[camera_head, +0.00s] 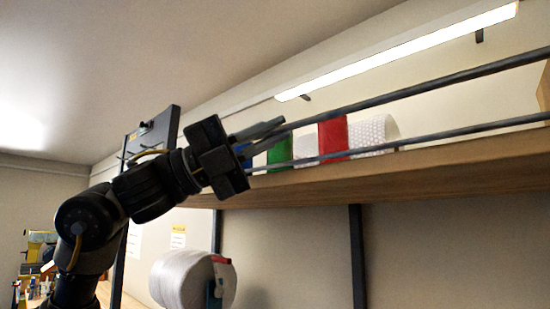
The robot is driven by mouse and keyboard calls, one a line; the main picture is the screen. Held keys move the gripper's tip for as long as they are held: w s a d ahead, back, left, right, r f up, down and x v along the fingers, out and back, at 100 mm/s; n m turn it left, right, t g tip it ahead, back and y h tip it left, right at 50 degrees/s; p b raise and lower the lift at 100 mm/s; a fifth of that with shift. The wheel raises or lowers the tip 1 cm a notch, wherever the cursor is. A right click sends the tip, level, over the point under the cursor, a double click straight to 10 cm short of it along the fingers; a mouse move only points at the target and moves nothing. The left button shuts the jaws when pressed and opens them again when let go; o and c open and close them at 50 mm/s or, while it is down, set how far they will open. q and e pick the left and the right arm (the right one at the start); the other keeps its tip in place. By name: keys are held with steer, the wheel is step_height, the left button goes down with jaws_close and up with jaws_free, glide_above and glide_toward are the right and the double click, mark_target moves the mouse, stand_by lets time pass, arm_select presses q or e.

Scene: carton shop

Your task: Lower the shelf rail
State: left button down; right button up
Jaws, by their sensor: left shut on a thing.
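The shelf rail (420,93) is a pair of dark bars, one above the other, along the front of a high wooden shelf (400,174). It is raised in front of the things on the shelf. My left gripper (268,132) reaches up from the left and is shut on the rail near the left end of its upper bar. The gripper's body hides that end of the rail, so the exact contact is not clear. My right gripper is not in view.
Blue, green (280,152) and red (333,138) packs and a white bubble-wrap roll (373,133) stand behind the rail. A lit lamp (400,50) hangs above. A large white roll (183,279) is below the shelf. Dark posts (357,255) support the shelf.

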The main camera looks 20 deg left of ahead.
arm_select(q)
steer(key=f+m+g+h+b, duration=0.1)
steer(key=m+g, duration=0.2)
steer(key=f+m+g+h+b, duration=0.1)
steer(key=m+g+h+b, duration=0.1)
steer(key=m, duration=0.2)
steer(key=s+f+m+g+h+b, duration=0.1)
steer(key=m+g+b, duration=0.1)
steer(key=m+g, duration=0.1)
steer(key=shift+s+a+f+m+g, duration=0.1)
steer(key=shift+a+f+m+g, duration=0.15)
steer(key=shift+m, duration=0.35)
steer(key=shift+f+m+g+b, duration=0.15)
steer(key=shift+m+g+b, duration=0.15)
steer(key=shift+m+g, duration=0.75)
steer(key=shift+f+m+g+b, duration=0.15)
steer(key=shift+m+g+b, duration=0.15)
steer(key=shift+m+g, duration=0.7)
steer(key=shift+m, duration=0.25)
steer(key=c, duration=1.5)
jaws_free()
steer(key=shift+c, duration=0.2)
